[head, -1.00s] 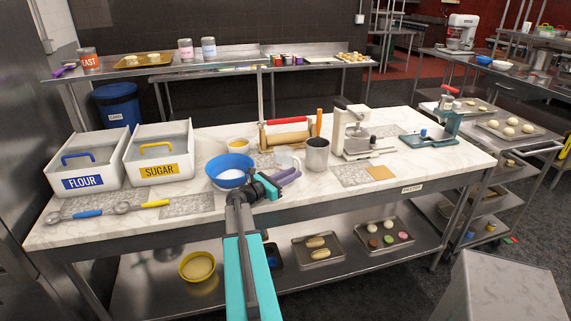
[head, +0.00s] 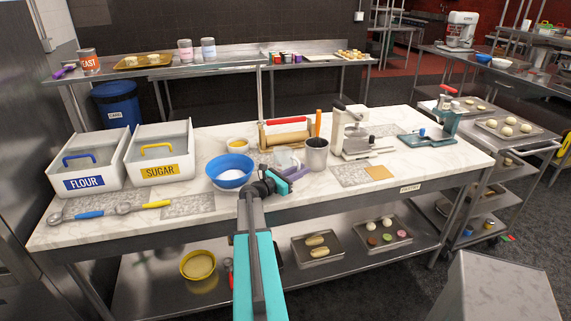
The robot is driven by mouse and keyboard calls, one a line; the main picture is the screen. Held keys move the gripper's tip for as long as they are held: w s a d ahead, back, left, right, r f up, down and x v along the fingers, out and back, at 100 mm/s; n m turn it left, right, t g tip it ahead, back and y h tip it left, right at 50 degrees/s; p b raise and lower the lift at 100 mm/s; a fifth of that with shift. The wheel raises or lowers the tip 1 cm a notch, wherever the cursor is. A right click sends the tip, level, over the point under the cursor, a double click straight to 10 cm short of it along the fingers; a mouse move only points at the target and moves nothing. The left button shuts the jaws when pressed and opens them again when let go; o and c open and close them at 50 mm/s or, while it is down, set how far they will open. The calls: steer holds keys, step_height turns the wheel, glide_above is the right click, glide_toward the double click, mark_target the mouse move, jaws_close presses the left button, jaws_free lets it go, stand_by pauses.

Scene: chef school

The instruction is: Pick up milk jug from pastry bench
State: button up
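On the marble-topped pastry bench (head: 225,203), a pale, see-through jug-like vessel (head: 286,157) stands just behind my gripper, its lower part hidden. A grey steel vessel (head: 316,153) stands upright to its right. No label shows which one is the milk jug. My gripper (head: 277,182) is over the bench, in front of the pale vessel and right of the blue bowl (head: 231,171). A purple piece (head: 297,172) shows at its tip; I cannot tell if it is a finger or a separate thing. The finger gap is not clear.
Flour bin (head: 85,172) and sugar bin (head: 160,158) stand at left, with measuring spoons (head: 89,214) in front. The bench's front left is partly clear.

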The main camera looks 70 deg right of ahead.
steer(key=shift+p+x, duration=0.35)
steer(key=shift+x, duration=1)
jaws_close()
